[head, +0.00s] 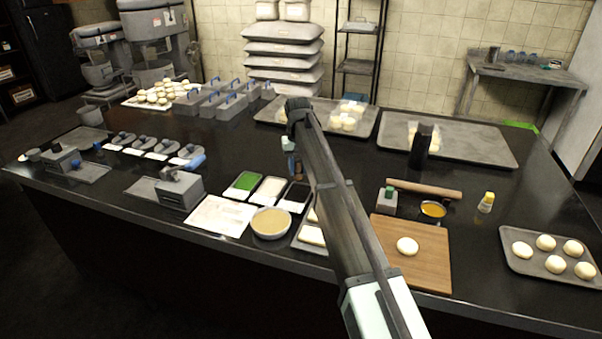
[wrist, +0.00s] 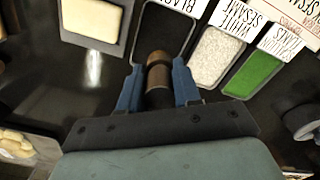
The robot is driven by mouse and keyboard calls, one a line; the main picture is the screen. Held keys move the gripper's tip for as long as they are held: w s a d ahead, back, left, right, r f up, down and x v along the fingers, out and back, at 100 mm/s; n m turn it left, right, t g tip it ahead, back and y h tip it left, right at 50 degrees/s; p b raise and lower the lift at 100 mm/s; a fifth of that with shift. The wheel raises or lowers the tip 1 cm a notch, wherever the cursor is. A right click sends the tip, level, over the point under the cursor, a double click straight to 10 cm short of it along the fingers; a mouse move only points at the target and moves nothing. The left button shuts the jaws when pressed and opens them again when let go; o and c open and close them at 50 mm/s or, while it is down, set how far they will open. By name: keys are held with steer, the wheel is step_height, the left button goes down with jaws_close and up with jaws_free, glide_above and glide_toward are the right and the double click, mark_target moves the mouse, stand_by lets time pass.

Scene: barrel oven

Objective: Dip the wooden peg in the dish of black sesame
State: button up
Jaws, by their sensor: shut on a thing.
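My gripper (wrist: 157,82) is shut on the wooden peg (wrist: 158,68), a short brown cylinder with a dark end between the two blue fingers in the wrist view. The dish of black sesame (wrist: 165,28) is a dark rectangular tray just beyond the peg, next to a label partly reading "BLACK". In the head view this dish (head: 295,197) is the right one of three small trays. My gripper (head: 290,158) is there behind and above it, largely hidden by my arm. The gap between peg and sesame is hard to judge.
Left of the black dish are a white sesame dish (head: 268,190) and a green one (head: 243,184). A beige bowl (head: 271,222) stands in front. Right of my arm are a cutting board (head: 430,262) with a dough ball and a rolling pin (head: 424,188). The black counter behind the dishes is partly clear.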

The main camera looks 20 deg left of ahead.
steer(key=shift+f, duration=2.95)
steer(key=shift+f, duration=0.55)
steer(key=shift+r, duration=0.1)
steer(key=shift+r, duration=3.45)
